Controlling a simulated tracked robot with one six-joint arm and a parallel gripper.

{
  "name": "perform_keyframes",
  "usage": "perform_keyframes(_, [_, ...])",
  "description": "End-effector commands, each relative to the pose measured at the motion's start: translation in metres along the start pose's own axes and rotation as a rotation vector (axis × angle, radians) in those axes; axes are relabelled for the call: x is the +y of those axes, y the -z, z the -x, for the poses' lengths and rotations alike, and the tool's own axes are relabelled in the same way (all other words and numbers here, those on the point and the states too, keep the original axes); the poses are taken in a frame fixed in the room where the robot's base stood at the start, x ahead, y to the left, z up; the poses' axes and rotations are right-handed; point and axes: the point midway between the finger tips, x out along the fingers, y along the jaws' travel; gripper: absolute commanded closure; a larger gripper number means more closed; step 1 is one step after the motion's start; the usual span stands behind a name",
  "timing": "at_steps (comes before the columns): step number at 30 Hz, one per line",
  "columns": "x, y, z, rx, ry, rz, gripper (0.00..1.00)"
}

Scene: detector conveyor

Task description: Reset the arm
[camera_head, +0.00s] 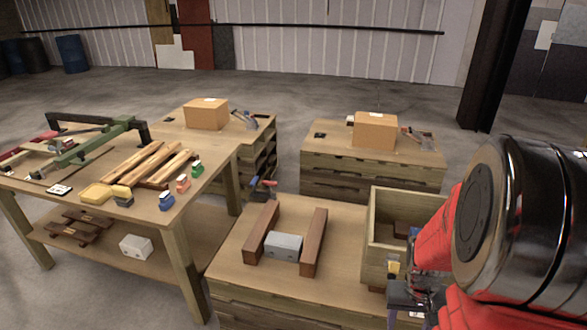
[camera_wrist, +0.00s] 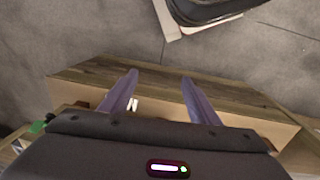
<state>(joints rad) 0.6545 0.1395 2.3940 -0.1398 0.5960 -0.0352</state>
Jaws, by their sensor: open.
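My gripper (camera_wrist: 159,82) is open and empty in the wrist view, its two purple-grey fingers spread apart above the edge of a wooden piece of furniture. In the head view my gripper shows only partly at the lower right, beside the open wooden box (camera_head: 378,225). My red and black arm covers much of the right side there and hides part of the box.
A wooden workbench (camera_head: 223,225) holds a grey-white block (camera_head: 284,246) between two brown wooden bars. A left table (camera_head: 100,190) carries tools and small colored blocks. Cardboard boxes (camera_head: 207,113) and (camera_head: 374,131) stand on benches behind. Grey floor (camera_head: 285,150) lies between the benches.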

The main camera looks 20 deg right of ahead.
Motion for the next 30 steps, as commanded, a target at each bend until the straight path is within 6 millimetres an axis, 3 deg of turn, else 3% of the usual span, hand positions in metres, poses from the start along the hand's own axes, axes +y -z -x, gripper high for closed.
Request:
perform_keyframes(9, [-0.047, -0.022, 0.065, 0.030, 0.021, 0.052, 0.44])
perform_keyframes(30, [-0.138, -0.075, 0.183, 0.269, 0.114, 0.267, 0.44])
